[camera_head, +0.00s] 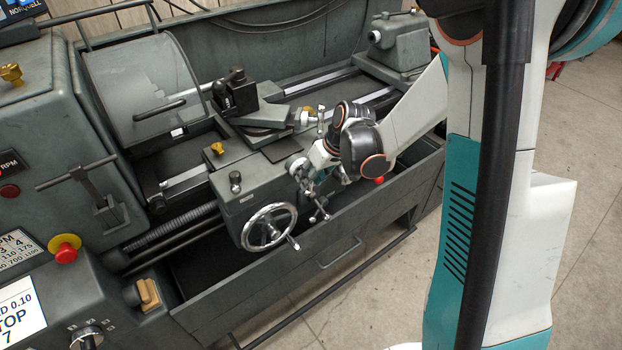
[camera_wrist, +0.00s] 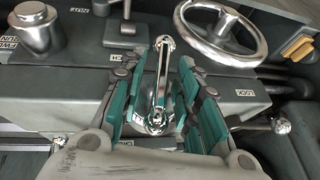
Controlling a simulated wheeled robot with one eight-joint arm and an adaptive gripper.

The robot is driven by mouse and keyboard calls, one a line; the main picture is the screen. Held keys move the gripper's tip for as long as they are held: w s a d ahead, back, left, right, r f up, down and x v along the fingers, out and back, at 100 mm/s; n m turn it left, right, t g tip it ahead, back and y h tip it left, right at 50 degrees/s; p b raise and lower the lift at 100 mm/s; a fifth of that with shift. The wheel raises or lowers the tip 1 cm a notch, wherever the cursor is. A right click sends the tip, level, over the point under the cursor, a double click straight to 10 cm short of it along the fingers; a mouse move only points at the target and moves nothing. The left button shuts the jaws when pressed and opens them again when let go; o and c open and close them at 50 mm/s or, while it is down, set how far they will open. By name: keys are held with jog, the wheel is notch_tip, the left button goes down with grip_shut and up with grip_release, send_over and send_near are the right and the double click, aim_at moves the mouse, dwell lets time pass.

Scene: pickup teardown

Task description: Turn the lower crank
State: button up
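The lower crank (camera_wrist: 162,75) is a chrome bar with a rounded end at the top and a larger, shiny round end nearer to me in the wrist view. My gripper (camera_wrist: 160,108) has its teal-padded fingers on either side of the crank. The fingers are apart, with a visible gap to the bar, so the gripper looks open. In the head view my gripper (camera_head: 318,184) is at the front of the lathe carriage (camera_head: 236,201). My wrist and gripper hide most of the lower crank there.
A chrome handwheel (camera_head: 268,228) is close to my gripper; it also shows in the wrist view (camera_wrist: 262,42). A ball-ended lever (camera_wrist: 281,126) is right of the fingers. A metal knob (camera_wrist: 36,30) is at left. The chip tray (camera_head: 325,262) runs below the carriage.

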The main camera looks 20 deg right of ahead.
grip_shut()
jog(key=shift+a, duration=0.1)
dwell(0.3)
jog(key=h, duration=0.2)
jog(key=shift+a+f+n+t+h+b, duration=0.1)
jog(key=shift+a+n+t+h+b, duration=0.05)
jog(key=shift+n+t+h+b, duration=0.2)
jog(key=t+h+b, duration=0.1)
jog(key=h+b, duration=0.1)
jog(key=h, duration=0.1)
jog(key=shift+a+f+n, duration=0.15)
jog(key=shift+n, duration=0.2)
jog(key=t+h+b, duration=0.1)
jog(key=h+b, duration=0.3)
jog(key=shift+a+f+n+t, duration=0.1)
jog(key=shift+f+n+t, duration=0.05)
jog(key=shift+n+t, duration=0.25)
jog(key=t+h+b, duration=0.1)
jog(key=h+b, duration=0.1)
jog(key=b, duration=0.1)
jog(key=shift+s+n+h, duration=0.1)
jog(key=shift+n+h, duration=0.15)
jog(key=shift+n, duration=0.15)
